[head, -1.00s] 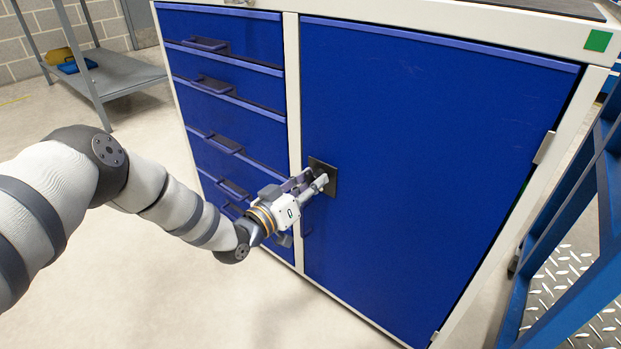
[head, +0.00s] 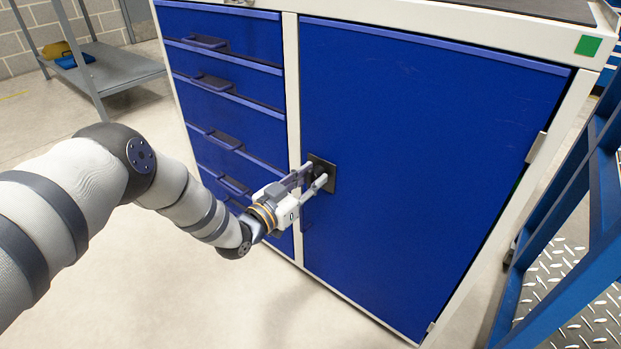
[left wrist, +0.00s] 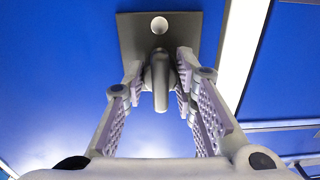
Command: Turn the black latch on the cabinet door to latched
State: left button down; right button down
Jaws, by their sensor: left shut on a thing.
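The black latch shows in the left wrist view as a dark grey handle (left wrist: 161,82) on a square plate (left wrist: 135,32) with a round light spot. In the head view its dark plate (head: 328,173) sits near the left edge of the blue cabinet door (head: 430,150), and the fingers largely hide the handle. My left gripper (head: 315,176) is at the plate, shut on the latch handle, with one finger on each side of it. The two fingers also show in the left wrist view (left wrist: 158,78). My right gripper is not in view.
Blue drawers (head: 225,88) with protruding handles are left of the door, across a white post (head: 292,90). A blue metal frame (head: 570,215) stands close on the right. A grey shelf (head: 105,72) is at the back left. The floor in front is clear.

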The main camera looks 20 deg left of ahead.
pick_arm(q)
jog(key=c, duration=1.3)
grip_release()
jog(key=v, duration=1.2)
